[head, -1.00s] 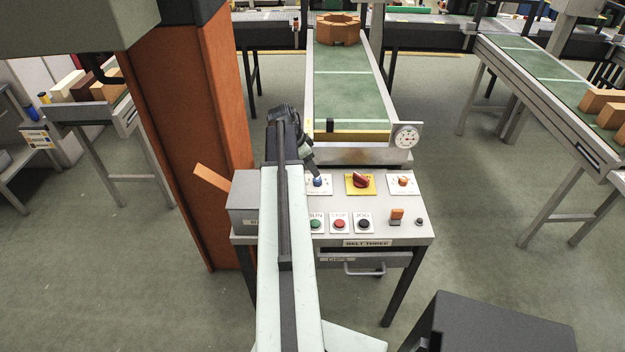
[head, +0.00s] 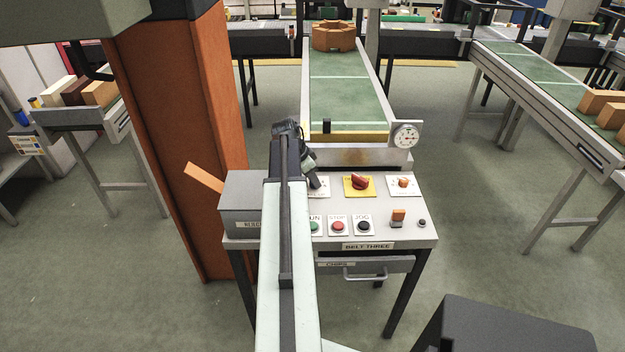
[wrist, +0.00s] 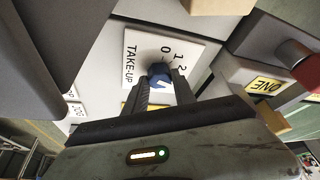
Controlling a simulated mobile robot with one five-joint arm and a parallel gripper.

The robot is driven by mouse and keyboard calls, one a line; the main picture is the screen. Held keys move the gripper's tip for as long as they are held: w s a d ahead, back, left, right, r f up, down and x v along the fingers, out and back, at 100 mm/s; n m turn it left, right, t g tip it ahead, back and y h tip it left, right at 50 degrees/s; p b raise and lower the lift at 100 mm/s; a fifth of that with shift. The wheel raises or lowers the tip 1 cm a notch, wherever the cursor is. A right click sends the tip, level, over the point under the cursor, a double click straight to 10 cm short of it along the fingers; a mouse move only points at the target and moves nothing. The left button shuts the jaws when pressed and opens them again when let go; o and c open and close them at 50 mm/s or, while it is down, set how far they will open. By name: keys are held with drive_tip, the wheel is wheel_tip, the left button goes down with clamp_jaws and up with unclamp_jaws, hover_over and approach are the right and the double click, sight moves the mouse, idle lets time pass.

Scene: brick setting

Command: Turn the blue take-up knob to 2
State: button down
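The blue take-up knob (wrist: 159,75) sits on a white plate (wrist: 133,37) marked TAKE-UP, with 0, 1 and 2 along its dial. A white mark shows on the knob; I cannot tell exactly which number it points to. My gripper (wrist: 163,82) is at the knob, with one dark finger on each side of it. I cannot tell whether the fingers touch it. In the head view my gripper (head: 315,181) is over the left end of the panel's upper row and hides the knob and part of its plate.
On the BELT THREE panel (head: 380,226) are a red knob (head: 360,182) on a yellow plate, a small orange knob (head: 403,182), STOP (head: 338,226) and JOG (head: 363,226) buttons, and an orange switch (head: 398,216). An orange column (head: 185,140) stands close on the left.

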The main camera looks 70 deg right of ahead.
drive_tip(key=shift+n, duration=0.3)
drive_tip(key=shift+s+a+n+t+h, duration=0.15)
drive_tip(key=shift+n+t+h, duration=0.25)
drive_tip(key=shift+n, duration=0.8)
drive_tip(key=shift+n+t, duration=0.8)
drive_tip(key=shift+n, duration=1.1)
drive_tip(key=c, duration=1)
unclamp_jaws()
drive_tip(key=shift+s, duration=0.1)
drive_tip(key=shift+c, duration=0.2)
drive_tip(key=shift+r, duration=0.1)
